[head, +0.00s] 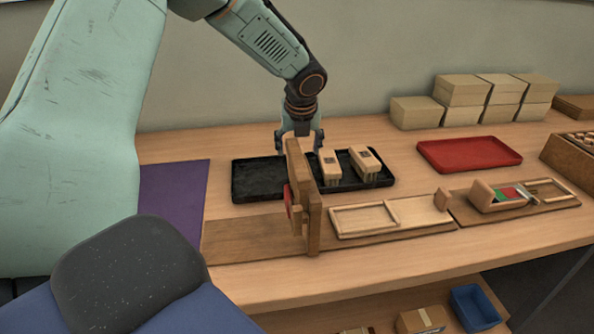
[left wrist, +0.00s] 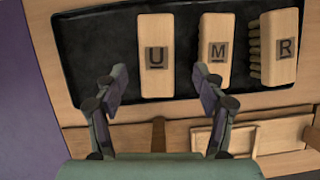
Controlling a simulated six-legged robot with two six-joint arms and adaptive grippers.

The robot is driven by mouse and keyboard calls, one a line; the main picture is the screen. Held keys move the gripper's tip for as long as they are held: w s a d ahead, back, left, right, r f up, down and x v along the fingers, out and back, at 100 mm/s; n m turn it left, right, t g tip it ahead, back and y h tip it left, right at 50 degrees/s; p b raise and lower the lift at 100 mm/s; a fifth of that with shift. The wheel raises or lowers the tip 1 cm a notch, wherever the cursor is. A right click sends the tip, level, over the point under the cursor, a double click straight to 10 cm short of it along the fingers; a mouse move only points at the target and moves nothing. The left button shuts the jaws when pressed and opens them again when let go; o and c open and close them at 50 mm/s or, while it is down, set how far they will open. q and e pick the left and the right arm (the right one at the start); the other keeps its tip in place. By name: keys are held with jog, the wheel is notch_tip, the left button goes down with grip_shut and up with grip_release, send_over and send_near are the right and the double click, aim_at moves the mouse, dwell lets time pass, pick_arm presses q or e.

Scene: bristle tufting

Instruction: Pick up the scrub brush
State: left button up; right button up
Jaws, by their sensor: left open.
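Three pale wooden scrub brushes lie in a black tray (head: 262,178), marked U (left wrist: 156,30), M (left wrist: 218,28) and R (left wrist: 272,52) in the left wrist view. Dark bristles show along the left side of R. In the head view two brushes show, one nearer (head: 331,172) and one to its right (head: 366,164); the third is hidden there, probably behind a wooden upright. My left gripper (head: 299,142) is over the tray, partly behind that upright. In the left wrist view its open fingers (left wrist: 159,80) straddle the U brush's near end, without visible contact. My right gripper is out of view.
The wooden upright (head: 313,210) with a red part stands in front of the tray. Framed wooden fixtures (head: 390,218) run rightward along the bench. A red tray (head: 470,153) and stacked cartons (head: 463,92) are beyond. A purple mat (head: 176,190) lies left.

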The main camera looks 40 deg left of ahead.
pick_arm(q)
jog(key=shift+a+f, duration=0.1)
jog(key=shift+f, duration=0.5)
jog(key=b+x, duration=0.2)
jog(key=x, duration=0.3)
jog(key=shift+a, duration=0.15)
jog(key=shift+r, duration=0.15)
jog(key=shift+s, duration=0.15)
jog(key=shift+f+p, duration=0.25)
jog(key=shift+p, duration=0.15)
jog(key=shift+c, duration=0.4)
jog(key=c, duration=1.2)
jog(key=shift+c, duration=0.3)
